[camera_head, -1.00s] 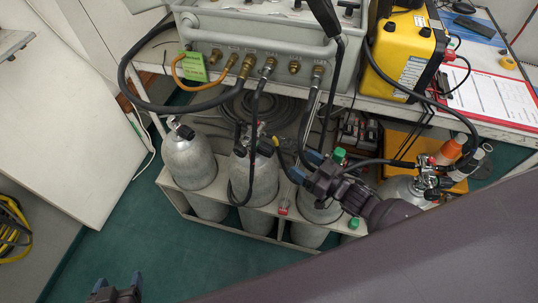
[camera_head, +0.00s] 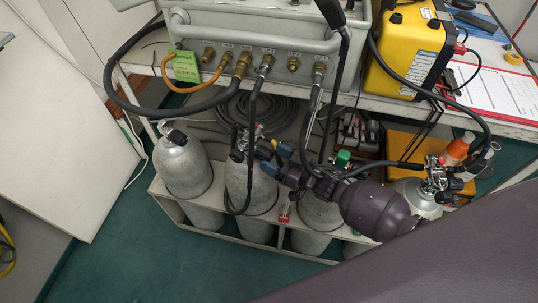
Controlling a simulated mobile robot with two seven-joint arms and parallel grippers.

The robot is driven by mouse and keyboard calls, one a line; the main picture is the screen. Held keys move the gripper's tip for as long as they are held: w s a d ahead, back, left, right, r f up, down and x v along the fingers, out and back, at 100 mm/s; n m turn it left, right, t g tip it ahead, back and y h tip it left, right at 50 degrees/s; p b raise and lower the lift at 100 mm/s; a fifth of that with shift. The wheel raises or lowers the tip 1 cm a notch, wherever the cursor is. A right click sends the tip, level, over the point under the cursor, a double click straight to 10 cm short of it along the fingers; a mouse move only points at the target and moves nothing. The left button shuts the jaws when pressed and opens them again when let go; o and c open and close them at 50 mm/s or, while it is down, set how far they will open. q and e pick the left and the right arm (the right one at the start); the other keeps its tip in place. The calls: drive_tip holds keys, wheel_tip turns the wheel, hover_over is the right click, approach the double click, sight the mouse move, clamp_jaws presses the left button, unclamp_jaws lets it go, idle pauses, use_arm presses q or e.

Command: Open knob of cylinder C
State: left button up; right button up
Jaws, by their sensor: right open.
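Three grey cylinders stand in a rack below the panel: a left one (camera_head: 184,165), a middle one (camera_head: 251,186) and a right one (camera_head: 319,212). No letter on them is readable, so I cannot tell which is C. My right gripper (camera_head: 276,160) comes in from the right, its blue-tipped fingers open and pointing left. It is beside the middle cylinder's valve (camera_head: 249,140); I cannot tell if it touches. My forearm partly hides the right cylinder's top. A green knob (camera_head: 343,157) shows just above the arm. My left gripper is not in view.
Black hoses (camera_head: 255,108) hang from the grey panel box (camera_head: 270,60) among the cylinders. A yellow case (camera_head: 404,50) stands on the bench. Another cylinder (camera_head: 416,196) stands at the right, near an orange-topped bottle (camera_head: 457,149). The green floor (camera_head: 130,250) at front left is clear.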

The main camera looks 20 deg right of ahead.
drive_tip(key=shift+x, duration=0.9)
drive_tip(key=c, duration=0.9)
drive_tip(key=shift+n, duration=1.6)
drive_tip(key=o, duration=0.9)
